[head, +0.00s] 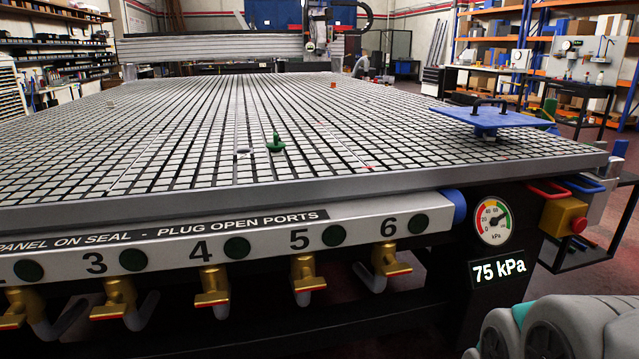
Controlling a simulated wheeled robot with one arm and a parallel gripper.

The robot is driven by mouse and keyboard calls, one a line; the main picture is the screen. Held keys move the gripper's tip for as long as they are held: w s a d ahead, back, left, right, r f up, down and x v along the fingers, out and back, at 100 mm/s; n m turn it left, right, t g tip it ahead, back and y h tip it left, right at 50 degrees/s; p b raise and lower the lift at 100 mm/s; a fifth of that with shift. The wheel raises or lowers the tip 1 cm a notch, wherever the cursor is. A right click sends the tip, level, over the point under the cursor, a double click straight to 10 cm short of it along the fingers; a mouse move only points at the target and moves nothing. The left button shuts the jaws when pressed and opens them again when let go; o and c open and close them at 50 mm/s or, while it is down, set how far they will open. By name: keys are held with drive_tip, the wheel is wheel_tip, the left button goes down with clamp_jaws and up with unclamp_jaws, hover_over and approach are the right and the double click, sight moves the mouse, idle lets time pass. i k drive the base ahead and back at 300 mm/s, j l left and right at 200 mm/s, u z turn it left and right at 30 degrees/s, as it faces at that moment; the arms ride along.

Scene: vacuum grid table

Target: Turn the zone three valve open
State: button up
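The zone three valve (121,292) is a brass valve under the printed number 3 (95,263) on the pale manifold bar at the table's front. Its lever with a red edge sticks out low to the left, and a grey pipe curves away below and to the right. A round dark green disc (133,260) sits beside the number. My gripper is not in view; only grey and teal rounded parts of my arm show at the bottom right, well to the right of this valve.
Similar brass valves hang under 4 (211,287), 5 (306,279) and 6 (387,263). A dial gauge (492,221) stands above a display (498,269) reading 75 kPa. A red button on a yellow box (563,217) is at right. The grid table's front edge (300,192) overhangs the bar.

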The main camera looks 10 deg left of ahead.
sight(110, 310)
drive_tip(key=u, duration=1.9)
